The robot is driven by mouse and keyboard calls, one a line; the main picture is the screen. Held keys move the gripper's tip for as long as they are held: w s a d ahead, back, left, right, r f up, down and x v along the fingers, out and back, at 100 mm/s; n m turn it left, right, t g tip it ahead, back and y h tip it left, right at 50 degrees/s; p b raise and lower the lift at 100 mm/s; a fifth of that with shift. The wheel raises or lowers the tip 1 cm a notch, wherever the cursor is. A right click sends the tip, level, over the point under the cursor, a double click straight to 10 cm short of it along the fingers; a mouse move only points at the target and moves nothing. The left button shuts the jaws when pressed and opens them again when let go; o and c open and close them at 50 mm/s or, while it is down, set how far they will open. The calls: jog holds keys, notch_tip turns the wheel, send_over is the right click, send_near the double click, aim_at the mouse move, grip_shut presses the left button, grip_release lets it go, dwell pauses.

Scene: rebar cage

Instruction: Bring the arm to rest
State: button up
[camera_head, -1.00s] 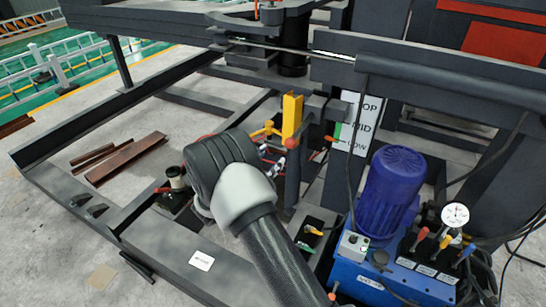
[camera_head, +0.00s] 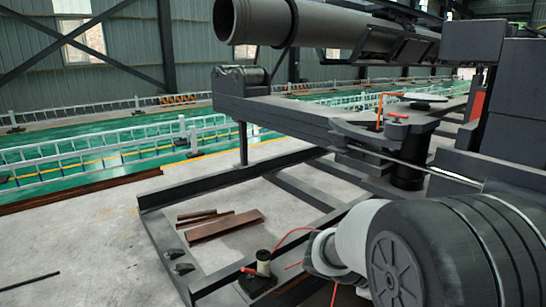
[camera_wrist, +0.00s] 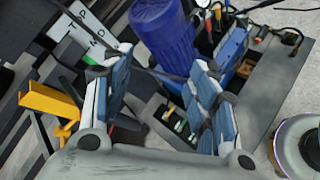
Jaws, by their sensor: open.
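My gripper (camera_wrist: 163,68) shows in the wrist view with its two blue and white fingers apart. I see nothing between the fingertips; the blue motor and its unit lie beyond them. In the head view my grey arm joint and dark round housing fill the lower right, close to the camera. My gripper's fingers do not show in that view.
Beyond the fingers are a blue motor (camera_wrist: 165,30), a yellow bracket (camera_wrist: 48,101) and a lettered white plate (camera_wrist: 92,38). The head view shows a steel floor frame (camera_head: 235,175), rusty steel pieces (camera_head: 225,226), a large pipe (camera_head: 262,22) and white railings (camera_head: 90,152).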

jog(key=s+a+r+m+t+y, duration=0.1)
jog(key=s+a+m+t+y, duration=0.1)
jog(key=s+a+m+y, duration=0.3)
jog(key=s+a+r+m+t+y, duration=0.2)
jog(key=s+a+m+y, duration=0.3)
jog(key=s+a, duration=0.7)
jog(key=s+y, duration=0.2)
jog(key=s, duration=0.2)
jog(key=shift+a+r, duration=0.15)
jog(key=shift+r, duration=0.1)
